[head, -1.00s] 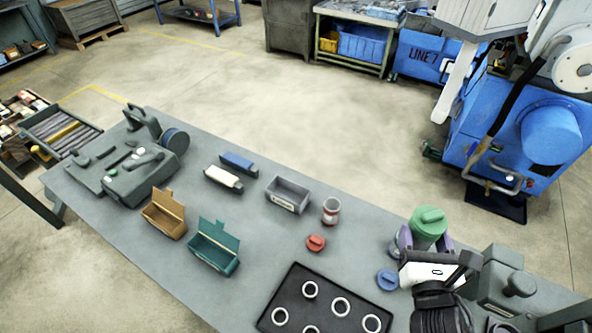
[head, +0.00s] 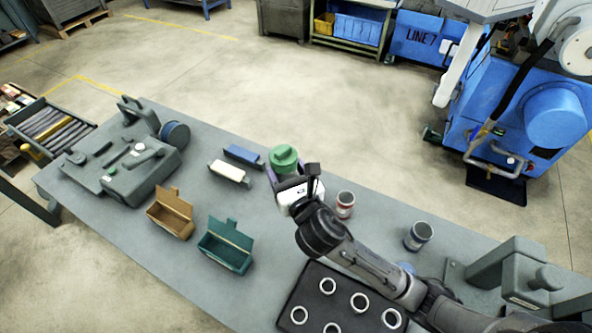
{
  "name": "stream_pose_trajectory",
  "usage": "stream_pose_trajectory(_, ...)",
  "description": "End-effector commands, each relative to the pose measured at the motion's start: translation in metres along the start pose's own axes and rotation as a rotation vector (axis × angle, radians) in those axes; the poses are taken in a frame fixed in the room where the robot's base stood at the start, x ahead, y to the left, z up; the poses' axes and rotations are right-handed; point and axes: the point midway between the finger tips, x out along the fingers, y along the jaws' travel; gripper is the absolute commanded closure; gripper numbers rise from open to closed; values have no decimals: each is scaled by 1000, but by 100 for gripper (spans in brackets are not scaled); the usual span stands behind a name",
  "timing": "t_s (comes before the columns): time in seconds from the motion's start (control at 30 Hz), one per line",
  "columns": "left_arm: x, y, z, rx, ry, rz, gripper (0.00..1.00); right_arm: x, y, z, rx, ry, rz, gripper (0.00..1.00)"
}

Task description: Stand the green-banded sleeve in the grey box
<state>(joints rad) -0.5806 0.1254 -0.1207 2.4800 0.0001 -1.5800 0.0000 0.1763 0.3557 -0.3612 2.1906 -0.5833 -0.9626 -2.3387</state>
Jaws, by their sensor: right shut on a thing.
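The green-banded sleeve (head: 284,155) shows as an upright green round piece with a knobbed top. Its lower part and any band are hidden by my gripper. My right gripper (head: 282,181) is shut on it, above the back middle of the bench. The grey box is now hidden behind my gripper and wrist; the earlier picture has it at about this spot. I cannot tell how high the sleeve is, or whether it touches the box. My left gripper is not in view.
A red-banded can (head: 345,205) stands close right of my wrist, a blue-banded can (head: 418,236) farther right. White (head: 229,174) and blue (head: 243,156) blocks lie left of the sleeve. A black tray with rings (head: 343,318) lies in front, under my arm.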

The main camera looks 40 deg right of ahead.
Motion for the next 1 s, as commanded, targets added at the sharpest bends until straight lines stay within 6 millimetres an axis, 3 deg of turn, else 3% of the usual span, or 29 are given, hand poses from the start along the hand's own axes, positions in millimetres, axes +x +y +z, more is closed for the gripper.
stream_pose_trajectory(0.2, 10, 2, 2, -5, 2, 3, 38, 57, -45, -53, -3, 3, -293, 53)
stream_pose_trajectory(0.4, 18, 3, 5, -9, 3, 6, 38, 94, -85, -104, -1, 2, -566, 53)
stream_pose_trajectory(0.7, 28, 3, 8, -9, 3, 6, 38, 114, -118, -164, -1, 2, -847, 53)
stream_pose_trajectory(1.0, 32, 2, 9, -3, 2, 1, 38, 118, -124, -192, 1, 0, -951, 53)
